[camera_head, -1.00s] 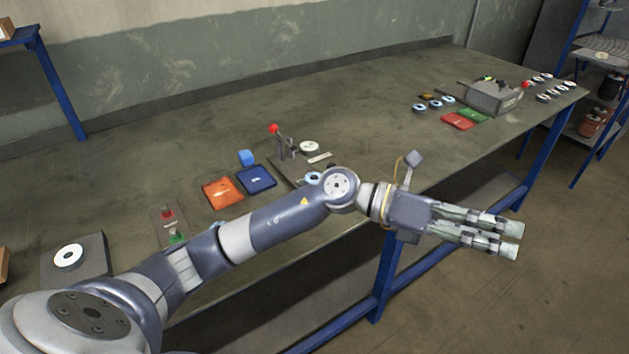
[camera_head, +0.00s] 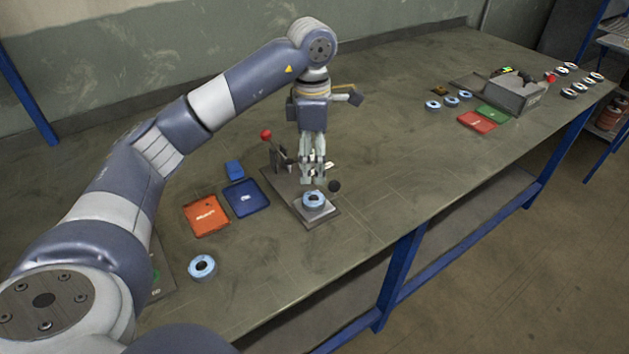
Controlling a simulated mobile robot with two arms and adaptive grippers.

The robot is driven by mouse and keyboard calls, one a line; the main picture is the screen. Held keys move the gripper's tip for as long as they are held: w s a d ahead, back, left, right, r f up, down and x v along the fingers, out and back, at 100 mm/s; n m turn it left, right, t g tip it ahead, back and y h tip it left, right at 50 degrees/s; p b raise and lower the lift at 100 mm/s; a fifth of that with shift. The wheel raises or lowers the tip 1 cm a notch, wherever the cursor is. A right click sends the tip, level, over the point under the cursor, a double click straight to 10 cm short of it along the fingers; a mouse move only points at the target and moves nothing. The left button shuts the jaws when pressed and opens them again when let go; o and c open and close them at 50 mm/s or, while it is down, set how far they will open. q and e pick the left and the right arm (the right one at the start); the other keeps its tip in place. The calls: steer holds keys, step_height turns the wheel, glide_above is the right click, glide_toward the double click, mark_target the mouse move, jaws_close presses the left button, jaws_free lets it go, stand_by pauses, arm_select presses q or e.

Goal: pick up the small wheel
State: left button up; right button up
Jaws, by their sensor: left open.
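My left gripper (camera_head: 313,180) points down, open and empty, above the dark fixture plate (camera_head: 322,219). A small pale-blue ring-shaped wheel (camera_head: 314,198) with a dark centre sits on a block on that plate, just in front of the fingertips in the picture. A similar wheel (camera_head: 202,267) lies on the bench nearer to me, apart from the gripper. I cannot tell which of them is the small wheel meant. Something white behind the fingers is mostly hidden. My right gripper is not in view.
A grey box (camera_head: 517,94), red tray (camera_head: 477,122), green tray (camera_head: 493,113) and several wheels are far right. Mid-bench is clear.

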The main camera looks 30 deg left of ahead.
mark_target(314, 194)
arm_select(q)
steer(key=f, duration=0.4)
steer(key=shift+s+d+f+p, duration=0.1)
steer(key=shift+s+f+p, duration=0.15)
steer(key=shift+s+p, duration=0.15)
steer(key=shift+f, duration=0.4)
step_height(314, 194, down, 4)
steer(key=shift+w+d+f+p, duration=0.1)
steer(key=shift+d+p, duration=0.05)
steer(key=shift+p, duration=0.65)
steer(key=shift+f, duration=0.15)
steer(key=c, duration=1.2)
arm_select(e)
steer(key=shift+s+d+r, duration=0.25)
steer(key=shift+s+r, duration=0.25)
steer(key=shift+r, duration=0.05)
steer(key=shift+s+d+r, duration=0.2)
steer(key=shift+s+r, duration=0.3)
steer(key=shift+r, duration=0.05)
